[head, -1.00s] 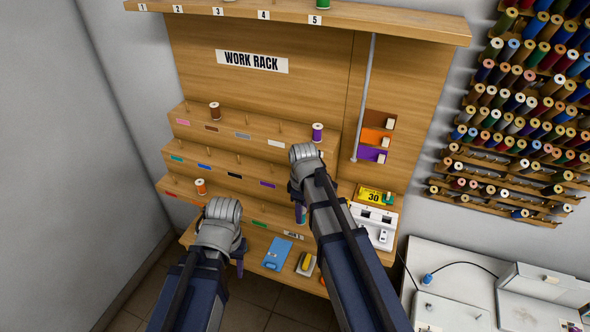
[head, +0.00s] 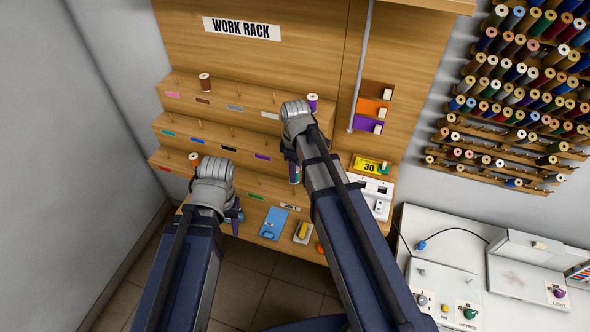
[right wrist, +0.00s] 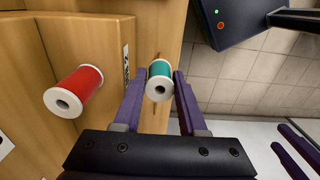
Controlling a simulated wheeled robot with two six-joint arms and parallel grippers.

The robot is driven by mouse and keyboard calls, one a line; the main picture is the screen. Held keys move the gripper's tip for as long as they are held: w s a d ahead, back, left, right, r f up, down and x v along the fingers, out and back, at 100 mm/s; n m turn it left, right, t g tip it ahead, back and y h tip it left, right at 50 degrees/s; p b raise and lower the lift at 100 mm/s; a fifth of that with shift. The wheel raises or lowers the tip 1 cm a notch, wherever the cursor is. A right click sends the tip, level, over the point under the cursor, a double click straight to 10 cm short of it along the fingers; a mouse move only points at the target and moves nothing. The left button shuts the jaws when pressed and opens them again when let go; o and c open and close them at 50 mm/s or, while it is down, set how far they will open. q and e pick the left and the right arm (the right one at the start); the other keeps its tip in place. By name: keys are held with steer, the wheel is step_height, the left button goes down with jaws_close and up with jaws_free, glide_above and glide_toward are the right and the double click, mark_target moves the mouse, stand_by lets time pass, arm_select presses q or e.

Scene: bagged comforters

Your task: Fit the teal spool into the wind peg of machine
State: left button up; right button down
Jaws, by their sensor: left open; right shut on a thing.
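The teal spool (right wrist: 159,78), with white end rims, is gripped between the purple fingers of my right gripper (right wrist: 160,95) in the right wrist view. In the head view my right gripper (head: 295,174) is in front of the work rack, mostly hidden behind its own arm. My left gripper (head: 236,215) is open, low in front of the rack and partly hidden by its wrist. A white machine (head: 371,193) with a yellow "30" display stands at the rack's lower right. I cannot make out its wind peg clearly.
The stepped work rack (head: 232,98) has bare pegs, coloured labels and a few spools. A red spool (right wrist: 74,91) is left of the held spool. A blue item (head: 273,223) lies on the lower shelf. A white table (head: 455,235) with devices is at right.

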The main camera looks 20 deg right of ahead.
steer(key=shift+f+b, duration=2.95)
steer(key=shift+f, duration=0.2)
steer(key=shift+f+b, duration=0.6)
jaws_free()
steer(key=shift+w+r, duration=0.1)
steer(key=shift+r, duration=0.1)
step_height(320, 180, up, 7)
steer(key=p, duration=0.7)
steer(key=shift+f, duration=0.15)
stand_by(0.5)
